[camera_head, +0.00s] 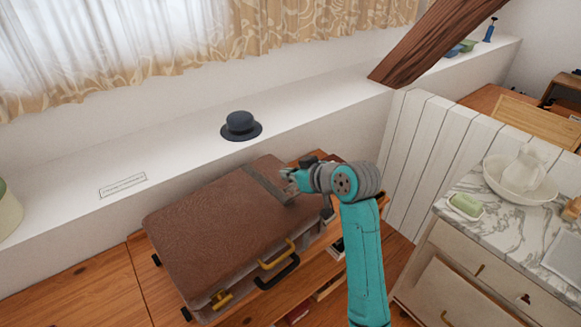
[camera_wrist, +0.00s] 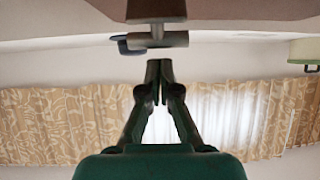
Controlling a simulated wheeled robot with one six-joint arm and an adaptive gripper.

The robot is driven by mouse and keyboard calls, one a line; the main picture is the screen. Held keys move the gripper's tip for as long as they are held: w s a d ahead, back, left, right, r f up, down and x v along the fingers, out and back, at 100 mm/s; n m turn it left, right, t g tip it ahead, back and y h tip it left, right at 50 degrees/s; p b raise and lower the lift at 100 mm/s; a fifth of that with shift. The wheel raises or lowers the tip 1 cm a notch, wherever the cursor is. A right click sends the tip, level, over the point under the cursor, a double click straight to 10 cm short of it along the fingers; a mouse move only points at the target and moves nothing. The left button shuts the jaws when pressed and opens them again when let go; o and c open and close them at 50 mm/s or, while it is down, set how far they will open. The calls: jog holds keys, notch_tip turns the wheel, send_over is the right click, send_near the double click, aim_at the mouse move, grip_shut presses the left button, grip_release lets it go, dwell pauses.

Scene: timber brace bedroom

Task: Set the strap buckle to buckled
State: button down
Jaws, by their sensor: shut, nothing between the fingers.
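A brown suitcase (camera_head: 215,230) lies closed on a wooden surface. A grey strap (camera_head: 262,184) crosses its lid near the right end. My gripper (camera_head: 287,176) is just above the strap, over the lid, with its fingers shut and empty. In the wrist view my gripper (camera_wrist: 161,70) points at a grey T-shaped piece (camera_wrist: 157,40), which looks like the strap's buckle end. A small gap shows between the fingertips and this piece. The suitcase edge (camera_wrist: 215,10) is at the top there. In the head view I cannot tell whether the buckle is fastened.
A dark blue hat (camera_head: 240,125) sits on the white ledge (camera_head: 180,143) behind the suitcase. A sloping timber brace (camera_head: 430,45) comes down to the ledge. A marble-topped dresser (camera_head: 490,225) with a bowl and jug (camera_head: 520,178) stands at the right. Black and brass handles (camera_head: 277,272) stick out from the suitcase front.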

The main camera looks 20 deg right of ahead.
jog(key=shift+s+d+f, duration=0.15)
jog(key=shift+s+f, duration=0.4)
jog(key=shift+s, duration=0.05)
jog(key=shift+s+d, duration=0.1)
jog(key=shift+s+f, duration=0.1)
jog(key=shift+f, duration=0.05)
jog(key=shift+s, duration=0.1)
